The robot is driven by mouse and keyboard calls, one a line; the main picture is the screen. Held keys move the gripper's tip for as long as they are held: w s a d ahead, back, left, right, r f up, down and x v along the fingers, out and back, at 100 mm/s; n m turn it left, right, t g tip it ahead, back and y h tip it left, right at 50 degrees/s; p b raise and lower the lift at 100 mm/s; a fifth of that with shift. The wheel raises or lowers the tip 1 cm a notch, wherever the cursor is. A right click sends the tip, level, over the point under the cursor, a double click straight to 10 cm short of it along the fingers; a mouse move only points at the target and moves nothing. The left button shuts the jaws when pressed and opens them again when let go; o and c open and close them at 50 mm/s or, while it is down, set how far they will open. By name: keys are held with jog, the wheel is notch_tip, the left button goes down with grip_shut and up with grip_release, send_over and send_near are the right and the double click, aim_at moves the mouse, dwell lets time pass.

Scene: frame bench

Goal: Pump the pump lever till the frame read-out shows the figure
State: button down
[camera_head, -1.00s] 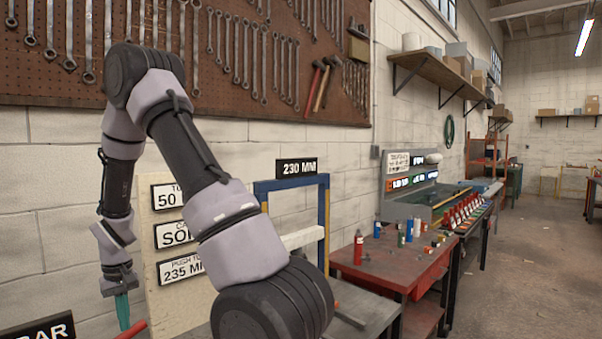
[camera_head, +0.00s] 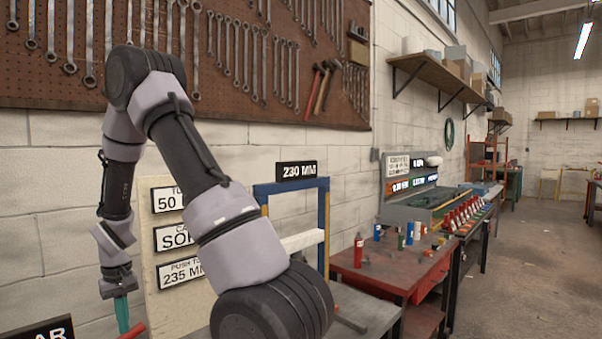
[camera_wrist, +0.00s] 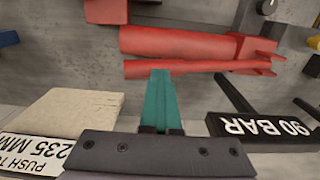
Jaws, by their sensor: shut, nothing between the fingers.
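My gripper (camera_head: 122,312) points down at the lower left, its teal fingers together and empty. In the wrist view the closed fingers (camera_wrist: 160,100) end at a thin red bar, which looks like the pump lever (camera_wrist: 205,67); I cannot tell whether they touch it. A thicker red cylinder (camera_wrist: 180,43) lies alongside the bar. In the head view a red end (camera_head: 133,330) shows beside the fingertips. The frame read-out (camera_head: 296,170) shows 230 MM above the blue frame (camera_head: 323,215). A plate on the board (camera_head: 181,270) reads "PUSH TO 235 MM".
A black display (camera_wrist: 262,128) shows 90 BAR right of the fingers. The cream board (camera_wrist: 66,112) stands left of them. A red bench (camera_head: 372,270) with small bottles stands right of the frame. My arm covers part of the frame and bench.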

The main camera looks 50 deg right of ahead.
dwell(1.8)
dwell(0.7)
dwell(1.8)
dwell(0.8)
notch_tip(320, 180, down, 8)
jog(key=shift+s+f, duration=0.1)
jog(key=shift+r, duration=4.15)
jog(key=shift+f, duration=0.1)
